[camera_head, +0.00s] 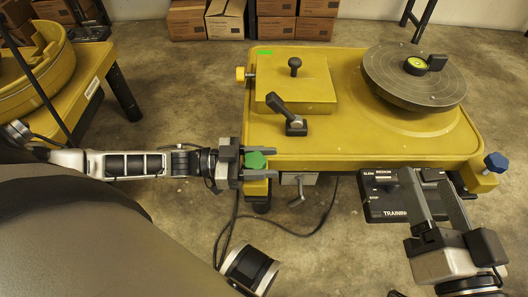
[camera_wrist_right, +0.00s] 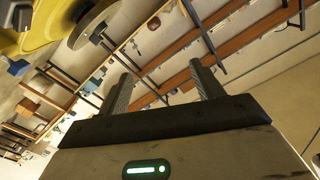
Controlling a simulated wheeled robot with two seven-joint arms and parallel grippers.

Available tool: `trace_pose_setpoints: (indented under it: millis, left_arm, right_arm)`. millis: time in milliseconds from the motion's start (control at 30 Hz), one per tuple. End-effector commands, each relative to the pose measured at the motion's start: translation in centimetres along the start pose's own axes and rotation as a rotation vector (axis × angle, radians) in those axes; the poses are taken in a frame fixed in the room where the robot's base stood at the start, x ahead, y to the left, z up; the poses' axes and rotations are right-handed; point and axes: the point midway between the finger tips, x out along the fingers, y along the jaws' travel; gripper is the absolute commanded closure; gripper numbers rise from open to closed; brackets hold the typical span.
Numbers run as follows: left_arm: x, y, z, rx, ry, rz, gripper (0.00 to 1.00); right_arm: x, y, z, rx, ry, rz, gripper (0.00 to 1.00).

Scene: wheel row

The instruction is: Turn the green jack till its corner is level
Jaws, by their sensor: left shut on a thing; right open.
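The green jack knob (camera_head: 255,159) is at the near left corner of the yellow machine (camera_head: 350,150). My left gripper (camera_head: 256,166) is shut on it, with its fingers at the knob's near and far sides. A round bubble level (camera_head: 416,66) with a yellow-green face sits on the grey turntable (camera_head: 380,85); its bubble is too small to read. My right gripper (camera_head: 427,178) is open and empty, over the dark control panel at the machine's front right. Its two spread fingers also show in the right wrist view (camera_wrist_right: 160,80).
A blue knob (camera_head: 496,162) is at the near right corner and an orange-yellow knob (camera_head: 241,74) at the left. A black lever (camera_head: 285,108) stands on the deck. The control panel (camera_head: 378,207) juts out in front. Cables hang below the machine.

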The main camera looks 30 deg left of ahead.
Motion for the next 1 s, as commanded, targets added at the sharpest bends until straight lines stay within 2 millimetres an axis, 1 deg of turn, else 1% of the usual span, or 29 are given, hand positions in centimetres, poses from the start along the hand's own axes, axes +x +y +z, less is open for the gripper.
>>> trace_pose_setpoints:
  millis: [33, 200, 500, 733, 1000]
  left_arm:
    - [-0.1, 0.2, -0.7, -0.01, -0.002, -0.042, 0.78]
    - [-0.1, -0.1, -0.6, -0.01, -0.001, -0.191, 0.79]
    - [-0.2, -0.6, -0.3, -0.007, 0.0, -0.411, 0.79]
    - [-0.3, -0.9, -0.2, -0.004, 0.001, -0.515, 0.78]
    - [-0.3, -1.0, -0.1, 0.0, 0.003, -0.56, 0.79]
  right_arm:
    - [-0.8, -0.6, 0.7, 0.1, -0.084, 0.024, 0.34]
    - [-0.9, 0.3, 1.1, -0.019, -0.153, 0.08, 0.34]
    - [-1.6, 1.4, 1.9, -0.156, -0.247, 0.146, 0.34]
    - [-2.0, 1.9, 2.4, -0.203, -0.287, 0.169, 0.34]
    - [-2.0, 2.3, 2.9, -0.2, -0.316, 0.181, 0.34]
